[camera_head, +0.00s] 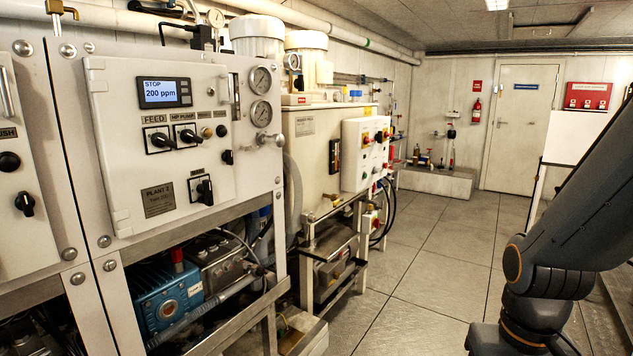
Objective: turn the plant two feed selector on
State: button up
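The plant two panel (115,120) is on the left, with a plate reading PLANT 2 (158,200). Its feed selector (159,140) is a black rotary knob under the label FEED. The knob's handle looks roughly level, but its exact setting is too small to read. The display (160,92) above reads STOP and 200 ppm. My arm shows at the right edge, well away from the panel. My gripper is out of view.
Beside the feed selector is a similar HP PUMP selector (189,135); another black selector (204,190) sits lower. Gauges (261,80) are at the panel's right. A metal frame with a blue pump (165,295) stands below. The tiled floor (430,260) is clear in the middle.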

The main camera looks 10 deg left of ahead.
aim_at(160, 140)
jog(key=u, duration=1.6)
